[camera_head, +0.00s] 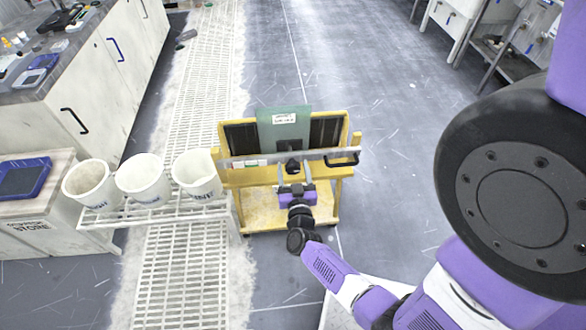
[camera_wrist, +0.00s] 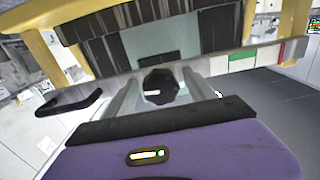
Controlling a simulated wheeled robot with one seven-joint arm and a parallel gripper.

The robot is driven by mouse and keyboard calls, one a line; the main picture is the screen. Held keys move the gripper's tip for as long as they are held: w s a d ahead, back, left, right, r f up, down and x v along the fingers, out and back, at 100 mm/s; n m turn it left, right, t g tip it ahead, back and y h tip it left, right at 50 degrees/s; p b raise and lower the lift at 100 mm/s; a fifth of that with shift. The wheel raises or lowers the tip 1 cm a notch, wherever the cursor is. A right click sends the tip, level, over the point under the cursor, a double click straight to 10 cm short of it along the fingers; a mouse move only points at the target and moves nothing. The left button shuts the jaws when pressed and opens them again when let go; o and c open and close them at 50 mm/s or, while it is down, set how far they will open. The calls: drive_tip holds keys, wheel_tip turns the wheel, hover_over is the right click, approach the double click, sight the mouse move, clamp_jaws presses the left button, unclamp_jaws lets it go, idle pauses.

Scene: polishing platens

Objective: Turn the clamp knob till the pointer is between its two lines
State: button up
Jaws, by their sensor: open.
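The dark clamp knob (camera_head: 293,165) sits at the middle of a pale clamp bar (camera_head: 328,156) across the front of a yellow cart (camera_head: 347,185). In the wrist view the black, many-sided knob (camera_wrist: 160,84) stands between the two pale fingers of my gripper (camera_wrist: 163,89). My gripper (camera_head: 295,174) is open, one finger on each side of the knob; I cannot tell whether either touches it. A small light mark shows low on the knob. I cannot make out the pointer or its two lines.
A green plate (camera_head: 285,128) with a white label stands in the cart between dark panels. The bar has a black handle (camera_head: 343,162) and coloured labels (camera_wrist: 243,58). White buckets (camera_head: 196,174) stand on a rack at left. Floor right of the cart is clear.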

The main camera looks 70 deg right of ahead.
drive_tip(key=shift+c, duration=0.4)
drive_tip(key=c, duration=1.3)
drive_tip(key=shift+o, duration=0.2)
drive_tip(key=shift+m, duration=0.3)
drive_tip(key=m+b, duration=0.1)
drive_tip(key=m, duration=0.2)
drive_tip(key=shift+m, duration=0.4)
drive_tip(key=m+b, duration=0.1)
drive_tip(key=m, duration=0.3)
drive_tip(key=shift+w+m, duration=0.1)
drive_tip(key=shift+m, duration=0.3)
drive_tip(key=o, duration=1.3)
